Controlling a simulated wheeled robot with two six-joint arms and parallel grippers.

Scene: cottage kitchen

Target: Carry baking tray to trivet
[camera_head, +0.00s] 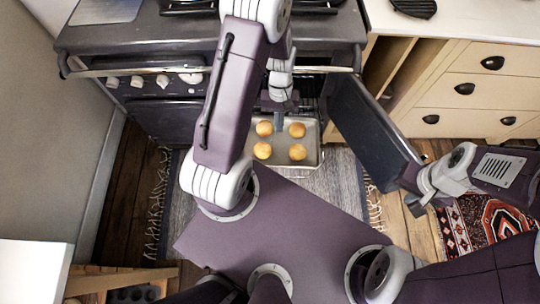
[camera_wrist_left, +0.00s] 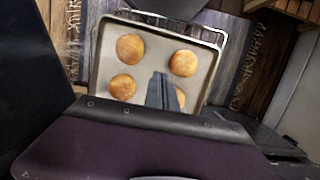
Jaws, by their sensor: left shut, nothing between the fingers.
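The baking tray (camera_head: 281,143) is a pale metal tray with several round golden buns, sticking out at the front of the oven. In the left wrist view the tray (camera_wrist_left: 152,62) lies on a wire rack (camera_wrist_left: 217,32). My left gripper (camera_head: 281,104) is shut and empty above the tray's oven-side part; in the left wrist view its fingers (camera_wrist_left: 160,92) partly cover one bun. I cannot tell whether they touch the tray. My right gripper (camera_head: 414,204) is beside the open oven door, its jaw state unclear. A black ribbed trivet-like thing (camera_head: 413,7) lies on the right counter.
The dark oven door (camera_head: 372,130) stands open to the right, between the tray and my right gripper. A drawer cabinet (camera_head: 468,90) stands right of the oven. Dark stovetop (camera_head: 130,38) overhangs the oven. A grey fringed rug (camera_head: 340,178) lies below the tray.

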